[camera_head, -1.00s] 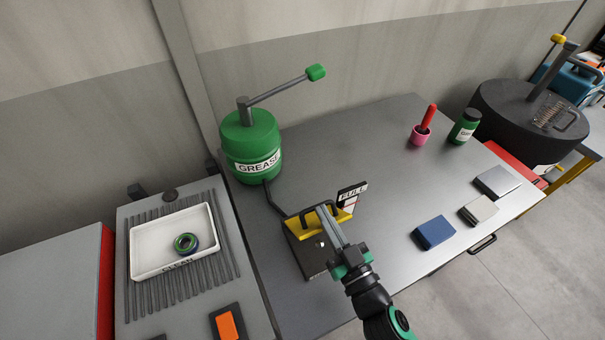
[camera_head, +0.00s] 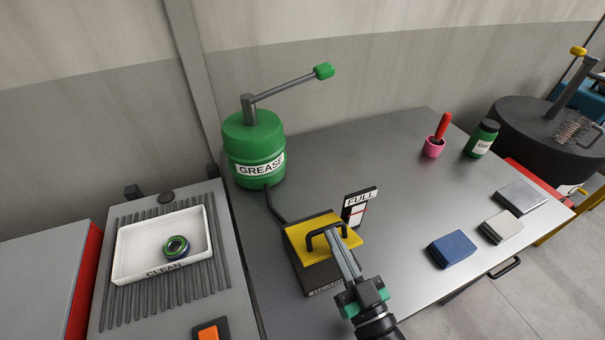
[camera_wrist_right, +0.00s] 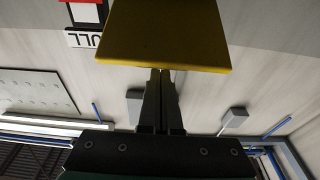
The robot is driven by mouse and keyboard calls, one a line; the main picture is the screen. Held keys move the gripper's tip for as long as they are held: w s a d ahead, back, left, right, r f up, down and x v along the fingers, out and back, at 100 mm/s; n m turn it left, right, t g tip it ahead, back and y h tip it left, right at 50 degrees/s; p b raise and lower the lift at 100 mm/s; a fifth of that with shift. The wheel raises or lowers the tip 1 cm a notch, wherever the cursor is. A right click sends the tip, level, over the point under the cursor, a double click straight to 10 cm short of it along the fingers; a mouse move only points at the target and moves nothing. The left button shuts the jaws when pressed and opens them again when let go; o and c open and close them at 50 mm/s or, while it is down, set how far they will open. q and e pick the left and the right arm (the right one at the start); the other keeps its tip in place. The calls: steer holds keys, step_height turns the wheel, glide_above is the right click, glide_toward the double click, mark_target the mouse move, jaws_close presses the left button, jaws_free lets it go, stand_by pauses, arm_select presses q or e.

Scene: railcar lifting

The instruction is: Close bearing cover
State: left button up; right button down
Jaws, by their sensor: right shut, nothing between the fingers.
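The bearing cover is a yellow plate with a black bar handle (camera_head: 301,232), and it lies over the top of a dark box (camera_head: 318,277) on the bench. I cannot tell whether it sits fully flat on the box. My right gripper (camera_head: 333,235) is shut and empty, with its fingertips at the cover beside the handle. In the right wrist view the yellow cover (camera_wrist_right: 165,32) spans the top, and the shut fingertips (camera_wrist_right: 160,72) meet its lower edge. The inside of the box is hidden. My left gripper is not in view.
A green grease drum (camera_head: 253,150) with a lever stands behind the box. A "FULL" sign (camera_head: 359,203) stands close to the cover's right. A white tray (camera_head: 127,246) holds a bearing (camera_head: 176,248) at left. Blue (camera_head: 452,250) and grey blocks lie right. The middle of the bench is clear.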

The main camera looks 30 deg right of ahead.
steer(key=shift+s+f, duration=0.15)
steer(key=shift+f, duration=0.7)
steer(key=r+p, duration=0.2)
steer(key=w+r+p, duration=0.1)
steer(key=r+p, duration=0.1)
steer(key=r, duration=0.1)
steer(key=shift+w+d+r, duration=0.1)
steer(key=shift+w+r, duration=0.1)
steer(key=shift+r, duration=0.05)
steer(key=shift+s+a+f+b, duration=0.2)
steer(key=shift+s+f+b, duration=0.45)
steer(key=shift+f+b, duration=0.3)
steer(key=b+v, duration=0.2)
steer(key=v, duration=0.6)
steer(key=shift+s+b, duration=0.25)
steer(key=shift+b, duration=0.15)
